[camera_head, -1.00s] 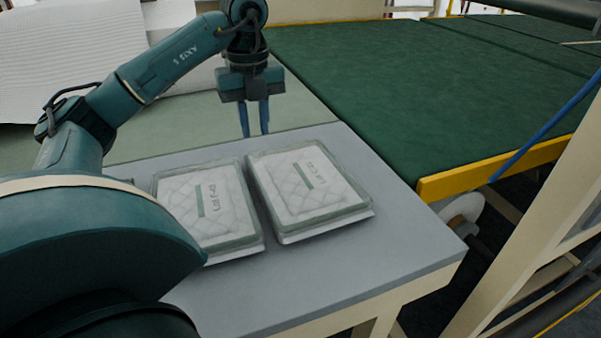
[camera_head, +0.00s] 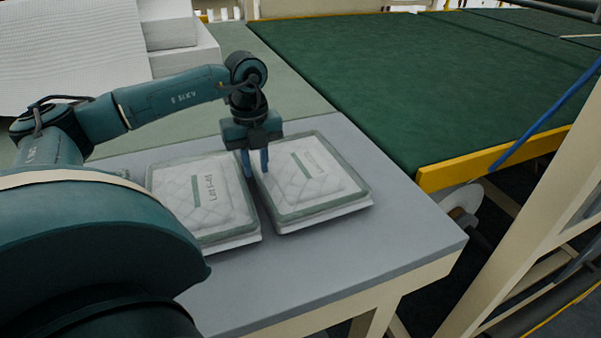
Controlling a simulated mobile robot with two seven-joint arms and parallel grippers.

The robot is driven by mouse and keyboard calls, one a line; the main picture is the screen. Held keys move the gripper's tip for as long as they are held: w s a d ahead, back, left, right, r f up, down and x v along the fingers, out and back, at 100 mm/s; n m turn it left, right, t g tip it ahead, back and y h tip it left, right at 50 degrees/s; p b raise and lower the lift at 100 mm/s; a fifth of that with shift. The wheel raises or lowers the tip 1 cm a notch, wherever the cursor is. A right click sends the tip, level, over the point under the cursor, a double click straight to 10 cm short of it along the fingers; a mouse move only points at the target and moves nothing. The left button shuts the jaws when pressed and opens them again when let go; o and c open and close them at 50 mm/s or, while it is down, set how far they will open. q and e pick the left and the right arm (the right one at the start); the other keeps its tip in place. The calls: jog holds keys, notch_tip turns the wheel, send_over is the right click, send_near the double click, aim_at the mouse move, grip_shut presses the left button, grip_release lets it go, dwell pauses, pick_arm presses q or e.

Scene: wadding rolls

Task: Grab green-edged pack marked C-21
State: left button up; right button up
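Two clear-wrapped quilted white packs lie flat side by side on the grey table (camera_head: 400,226). The right pack (camera_head: 318,190) has a grey-green border, a green stripe and a printed label too small to read surely. The left pack (camera_head: 195,212) looks much alike, with a similar stripe and label that I cannot read surely. My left gripper (camera_head: 256,174) points down at the upper left edge of the right pack, by the gap between the packs. Its two fingers are apart, with nothing seen held. Whether they touch the pack I cannot tell. My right gripper is out of view.
A large green-topped table (camera_head: 420,80) with a yellow edge (camera_head: 490,160) adjoins the grey table at the right. White padded stacks (camera_head: 180,45) stand at the back left. The grey table's front right is clear. A cream post (camera_head: 530,230) rises at the right.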

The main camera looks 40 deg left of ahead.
pick_arm(q)
jog(key=shift+f, duration=0.45)
grip_shut()
jog(key=shift+r, duration=0.1)
